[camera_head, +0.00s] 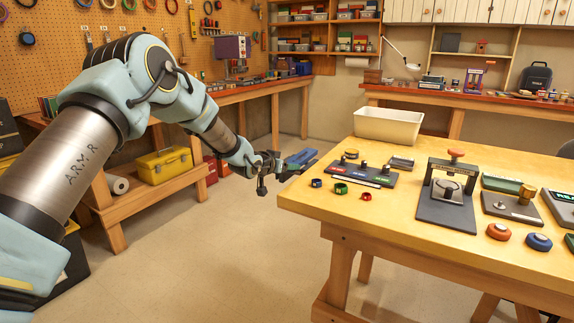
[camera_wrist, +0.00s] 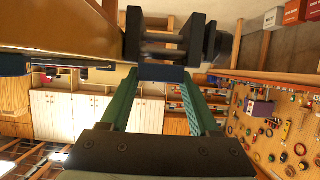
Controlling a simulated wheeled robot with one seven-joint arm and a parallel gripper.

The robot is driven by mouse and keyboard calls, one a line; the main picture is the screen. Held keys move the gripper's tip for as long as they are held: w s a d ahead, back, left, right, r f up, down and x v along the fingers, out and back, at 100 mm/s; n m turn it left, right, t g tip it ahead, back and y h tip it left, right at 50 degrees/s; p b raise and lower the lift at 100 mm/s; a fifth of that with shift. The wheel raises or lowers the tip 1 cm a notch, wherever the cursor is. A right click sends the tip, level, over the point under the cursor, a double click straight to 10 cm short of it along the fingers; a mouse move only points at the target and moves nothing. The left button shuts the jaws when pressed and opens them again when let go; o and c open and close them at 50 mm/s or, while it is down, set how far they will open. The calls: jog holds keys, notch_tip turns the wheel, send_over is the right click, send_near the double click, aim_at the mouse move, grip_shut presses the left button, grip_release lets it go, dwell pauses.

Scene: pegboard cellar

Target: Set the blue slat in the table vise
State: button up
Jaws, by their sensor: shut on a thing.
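My gripper (camera_head: 281,165) is at the left edge of the wooden table, shut on the blue slat (camera_head: 300,157). In the wrist view, the slat (camera_wrist: 162,74) shows as a short dark blue strip between the tips of my two green fingers. A dark vise (camera_wrist: 165,42) with two blocks and a round end is just beyond the slat in that view, beside the table edge. The slat lies close against the vise in the picture; I cannot tell whether it is between the jaws. In the head view the vise is small and hard to separate from my gripper.
The table (camera_head: 330,203) holds a dark peg board (camera_head: 366,176), small colored rings, a cream bin (camera_head: 389,126) and a black press stand (camera_head: 446,205). Open floor (camera_head: 215,250) lies left of the table. A yellow toolbox (camera_head: 164,164) sits on the lower bench shelf.

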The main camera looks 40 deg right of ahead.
jog(key=shift+f+b, duration=0.55)
jog(key=o, duration=1.4)
jog(key=shift+o, duration=0.2)
jog(key=shift+r, duration=0.1)
jog(key=shift+r+p, duration=0.3)
jog(key=shift+p, duration=0.05)
jog(key=b+v, duration=0.1)
jog(key=v, duration=1.1)
jog(key=shift+b, duration=0.35)
jog(key=shift+a+r, duration=0.1)
